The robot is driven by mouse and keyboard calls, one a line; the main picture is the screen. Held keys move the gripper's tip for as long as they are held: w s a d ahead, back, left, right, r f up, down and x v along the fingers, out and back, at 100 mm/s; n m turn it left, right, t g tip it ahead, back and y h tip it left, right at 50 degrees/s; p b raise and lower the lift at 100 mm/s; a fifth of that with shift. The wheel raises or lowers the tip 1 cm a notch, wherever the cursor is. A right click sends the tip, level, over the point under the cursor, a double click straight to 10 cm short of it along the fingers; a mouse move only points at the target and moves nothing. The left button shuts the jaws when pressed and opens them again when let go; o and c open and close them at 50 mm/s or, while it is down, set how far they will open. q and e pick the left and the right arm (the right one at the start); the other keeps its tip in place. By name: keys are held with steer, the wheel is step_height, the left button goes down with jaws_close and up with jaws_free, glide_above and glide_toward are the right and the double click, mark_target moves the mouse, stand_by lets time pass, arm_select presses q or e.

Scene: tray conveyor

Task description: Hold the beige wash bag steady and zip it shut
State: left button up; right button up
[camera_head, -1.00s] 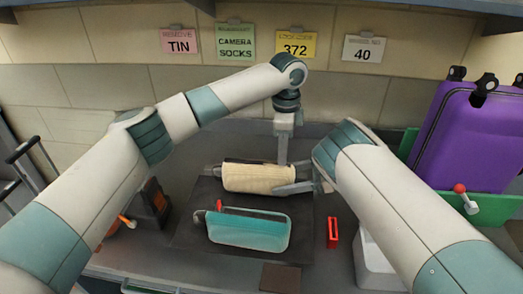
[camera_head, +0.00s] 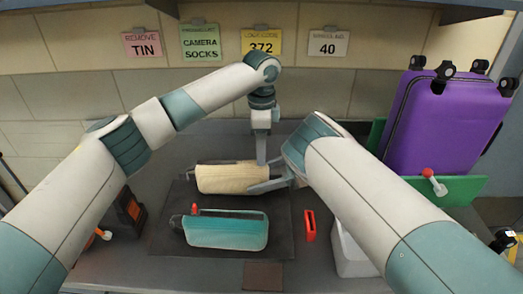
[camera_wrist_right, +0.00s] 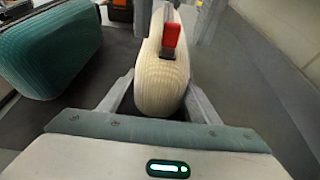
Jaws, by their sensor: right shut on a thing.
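The beige wash bag (camera_head: 228,179) lies on the dark mat in the head view, behind a teal bag. My right gripper (camera_head: 270,186) is shut on its right end; in the right wrist view the bag (camera_wrist_right: 160,85) sits between the two fingers. A red zip pull (camera_wrist_right: 171,36) with a dark slider stands on the bag's top near this end. My left gripper (camera_head: 261,160) points down at the back of the beige bag's right end. In the wrist view its grey parts are beside the red pull. Its fingertips are too unclear to tell whether it is open or holds the pull.
The teal bag (camera_head: 226,231) with a red pull (camera_head: 195,209) lies in front on the dark mat (camera_head: 168,240). A red item (camera_head: 310,226) lies right of the mat. A purple suitcase (camera_head: 440,125) stands at the right, and an orange-black case (camera_head: 128,209) at the left.

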arm_select(q)
step_height(320, 180, up, 12)
stand_by(0.6)
steer(key=shift+f, duration=0.1)
arm_select(e)
steer(key=o, duration=1.5)
steer(key=shift+d, duration=0.1)
steer(key=v, duration=1.2)
steer(key=shift+f, duration=0.1)
arm_select(q)
steer(key=shift+f, duration=0.1)
arm_select(e)
steer(key=shift+d, duration=0.15)
